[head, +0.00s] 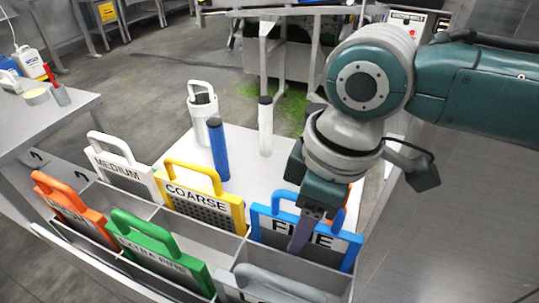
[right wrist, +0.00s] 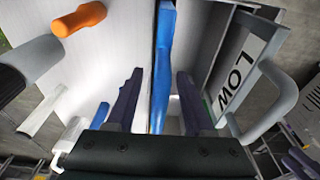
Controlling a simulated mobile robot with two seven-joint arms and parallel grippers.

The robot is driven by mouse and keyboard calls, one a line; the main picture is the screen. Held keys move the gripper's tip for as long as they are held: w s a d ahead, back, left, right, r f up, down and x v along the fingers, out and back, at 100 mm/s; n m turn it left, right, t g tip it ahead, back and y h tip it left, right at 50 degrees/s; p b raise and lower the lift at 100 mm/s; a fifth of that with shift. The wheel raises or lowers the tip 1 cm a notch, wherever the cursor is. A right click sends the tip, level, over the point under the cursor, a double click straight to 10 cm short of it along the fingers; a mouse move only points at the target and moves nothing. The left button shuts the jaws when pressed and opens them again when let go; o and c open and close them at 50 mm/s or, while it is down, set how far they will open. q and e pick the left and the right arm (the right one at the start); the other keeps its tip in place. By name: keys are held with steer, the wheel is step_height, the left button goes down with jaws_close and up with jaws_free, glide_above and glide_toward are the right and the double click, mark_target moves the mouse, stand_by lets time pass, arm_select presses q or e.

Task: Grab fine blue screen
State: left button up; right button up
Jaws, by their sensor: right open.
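The fine blue screen (head: 270,232) stands upright in the right-hand compartment of the rack in the head view. Its label reads FINE and its blue loop handle rises above the frame. My right gripper (head: 301,236) points down over the screen and hides part of its handle and right side. In the right wrist view the blue screen (right wrist: 163,60) runs edge-on between the two purple fingers of my right gripper (right wrist: 159,85). The fingers are open, with a visible gap on each side of it. My left gripper is not in view.
The rack also holds yellow COARSE (head: 205,195), white MEDIUM (head: 122,170), green EXTRA FINE (head: 158,255) and orange (head: 70,212) screens. The grey LOW screen (right wrist: 240,65) stands close by. A blue cylinder (head: 219,150) and white post (head: 265,128) stand behind the rack.

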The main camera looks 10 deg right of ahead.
jaws_close()
stand_by(0.3)
steer(key=shift+r, duration=0.1)
stand_by(1.0)
